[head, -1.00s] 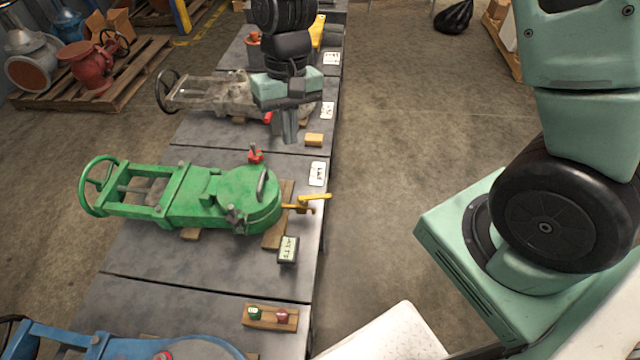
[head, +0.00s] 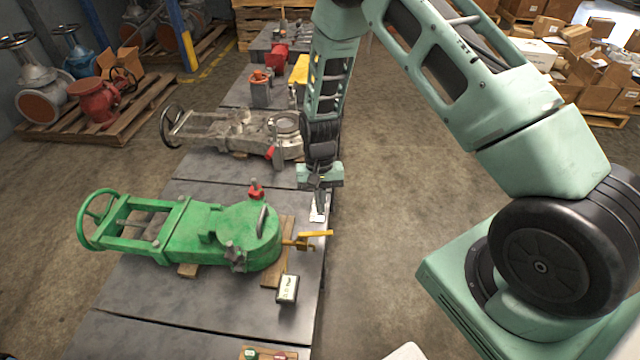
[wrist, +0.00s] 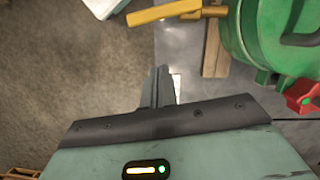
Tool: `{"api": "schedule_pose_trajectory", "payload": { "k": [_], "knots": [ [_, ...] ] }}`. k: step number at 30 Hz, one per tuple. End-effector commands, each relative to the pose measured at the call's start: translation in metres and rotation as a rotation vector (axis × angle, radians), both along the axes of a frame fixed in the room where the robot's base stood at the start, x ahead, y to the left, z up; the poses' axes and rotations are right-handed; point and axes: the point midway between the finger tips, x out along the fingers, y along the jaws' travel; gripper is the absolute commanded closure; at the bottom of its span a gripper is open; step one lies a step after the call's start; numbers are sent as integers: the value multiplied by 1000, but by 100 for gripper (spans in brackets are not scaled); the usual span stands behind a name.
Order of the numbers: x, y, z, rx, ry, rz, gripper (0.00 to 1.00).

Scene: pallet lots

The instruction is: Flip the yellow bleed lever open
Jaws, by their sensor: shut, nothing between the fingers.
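The yellow bleed lever (head: 316,234) sticks out from the right end of the green valve (head: 222,232), on a small brass-coloured fitting, over the table's right edge. It lies roughly level and points right in the head view. In the wrist view the lever (wrist: 163,12) shows at the top, with the green valve (wrist: 275,40) to its right. My gripper (head: 319,207) points down beyond the lever, above the table's right edge. In the wrist view its fingers (wrist: 159,75) are together and empty, apart from the lever.
A red part (head: 256,191) sits on the valve's far side. A grey valve (head: 230,133) lies farther back. The floor right of the table is clear up to my base.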

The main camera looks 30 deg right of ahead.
Motion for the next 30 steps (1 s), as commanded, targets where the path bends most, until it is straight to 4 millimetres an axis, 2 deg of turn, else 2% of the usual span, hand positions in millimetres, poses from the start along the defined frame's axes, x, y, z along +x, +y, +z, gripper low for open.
{"api": "schedule_pose_trajectory", "payload": {
  "k": [2,6,10,23,30],
  "knots": [
    [-5,2,-15,1,4,0,100],
    [-25,11,-10,1,2,0,100],
    [-35,16,-11,0,1,-1,100],
    [-40,18,-12,1,-1,-2,100],
    [-59,23,-12,2,1,-201,100]
  ]
}}
